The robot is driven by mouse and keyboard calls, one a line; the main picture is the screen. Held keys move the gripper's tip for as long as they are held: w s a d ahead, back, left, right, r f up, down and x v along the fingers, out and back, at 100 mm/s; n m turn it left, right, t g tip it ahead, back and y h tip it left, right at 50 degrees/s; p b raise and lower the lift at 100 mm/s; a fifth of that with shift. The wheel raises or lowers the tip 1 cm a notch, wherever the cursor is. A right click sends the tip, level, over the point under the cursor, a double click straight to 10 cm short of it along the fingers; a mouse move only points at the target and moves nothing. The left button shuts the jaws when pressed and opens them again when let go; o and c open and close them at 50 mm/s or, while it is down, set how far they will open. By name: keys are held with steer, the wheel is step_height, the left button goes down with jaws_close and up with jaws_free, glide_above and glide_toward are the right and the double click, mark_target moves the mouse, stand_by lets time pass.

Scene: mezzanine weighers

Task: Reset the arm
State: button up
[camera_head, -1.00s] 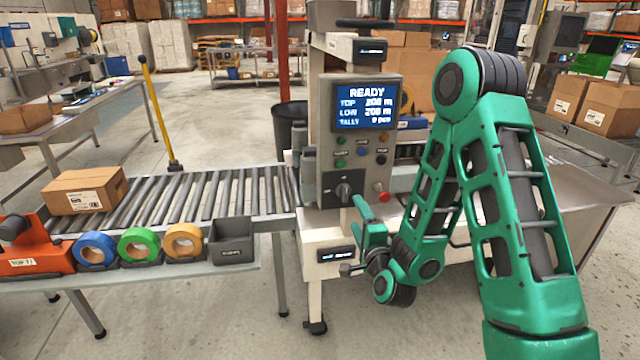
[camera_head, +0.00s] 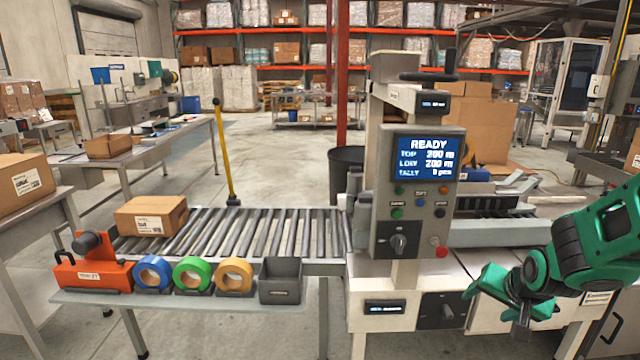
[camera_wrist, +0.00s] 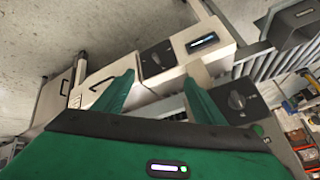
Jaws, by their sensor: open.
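My green arm comes in from the right edge in the head view. My gripper (camera_head: 502,300) hangs in front of the weigher's white lower cabinet, right of its small black knob panel (camera_head: 440,310). In the wrist view, my gripper (camera_wrist: 160,98) shows two green fingers spread apart with nothing between them. Beyond the fingers are the cabinet's knob panel (camera_wrist: 156,58) and the grey control box knob (camera_wrist: 238,100). The control box (camera_head: 420,190) has a blue screen reading READY, several buttons and a dark rotary knob.
A roller conveyor (camera_head: 270,230) runs left of the weigher with a cardboard box (camera_head: 151,215) on it. A front shelf holds an orange tape dispenser (camera_head: 92,273), blue, green and tan tape rolls and a grey bin (camera_head: 280,281). A yellow post (camera_head: 224,155) stands behind.

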steer(key=s+d+r+g, duration=0.1)
steer(key=s+r+g, duration=0.2)
steer(key=s, duration=1)
steer(key=s+d+r+n+g+y, duration=0.1)
steer(key=s+d+r+g, duration=0.1)
steer(key=s, duration=1.1)
steer(key=shift+s+r+g, duration=0.25)
steer(key=shift+r+g, duration=0.45)
steer(key=shift+g, duration=0.4)
